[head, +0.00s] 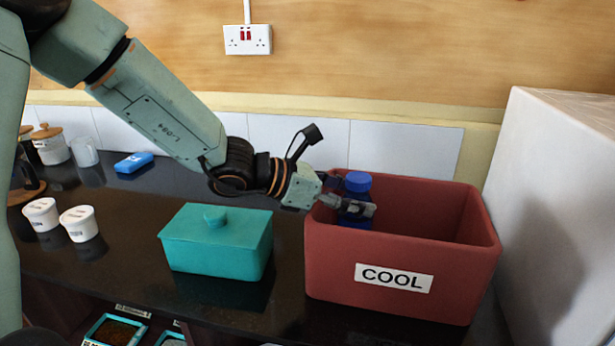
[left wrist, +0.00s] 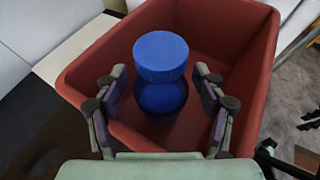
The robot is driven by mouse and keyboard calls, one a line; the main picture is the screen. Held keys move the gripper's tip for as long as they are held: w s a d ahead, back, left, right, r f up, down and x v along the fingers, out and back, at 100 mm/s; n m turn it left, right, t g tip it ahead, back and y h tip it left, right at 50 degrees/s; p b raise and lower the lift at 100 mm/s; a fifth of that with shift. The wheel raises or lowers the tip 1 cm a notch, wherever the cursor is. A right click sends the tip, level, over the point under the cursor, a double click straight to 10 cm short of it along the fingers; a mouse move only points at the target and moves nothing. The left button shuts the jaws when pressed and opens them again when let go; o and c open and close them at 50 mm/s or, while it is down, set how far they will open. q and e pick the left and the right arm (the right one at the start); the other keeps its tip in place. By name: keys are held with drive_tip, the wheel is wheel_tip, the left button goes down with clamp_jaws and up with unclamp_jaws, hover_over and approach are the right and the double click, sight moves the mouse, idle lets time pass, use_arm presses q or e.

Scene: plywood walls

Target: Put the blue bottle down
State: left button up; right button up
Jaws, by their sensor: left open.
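The blue bottle (head: 357,184) stands upright inside the red box labelled COOL (head: 330,258), near its left end. In the left wrist view the bottle (left wrist: 160,58) shows its round blue cap from above, and the red box (left wrist: 255,50) surrounds it. My left gripper (head: 352,204) reaches over the box's left wall. Its fingers (left wrist: 158,102) are open on both sides of the bottle, with gaps visible between them and it. The bottle's base is hidden by the box wall in the head view. My right gripper is not in view.
A teal lidded dish (head: 215,250) stands left of the box. Two white pots (head: 78,223), a blue item (head: 134,162) and jars are farther left on the dark counter. A white block (head: 555,200) stands close on the right. The box's right half looks empty.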

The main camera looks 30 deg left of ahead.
use_arm(q)
drive_tip(key=p+v, duration=0.1)
drive_tip(key=v, duration=0.2)
drive_tip(key=shift+s+a+r, duration=0.15)
drive_tip(key=shift+s+r, duration=0.05)
drive_tip(key=shift+r, duration=0.1)
drive_tip(key=shift+p+v, duration=0.7)
drive_tip(key=shift+v, duration=0.1)
drive_tip(key=p+v, duration=0.5)
drive_tip(key=p, duration=0.5)
drive_tip(key=shift+s+a+r+p, duration=0.1)
drive_tip(key=shift+s+a+p, duration=0.2)
drive_tip(key=shift+p, duration=0.1)
drive_tip(key=shift+s, duration=0.1)
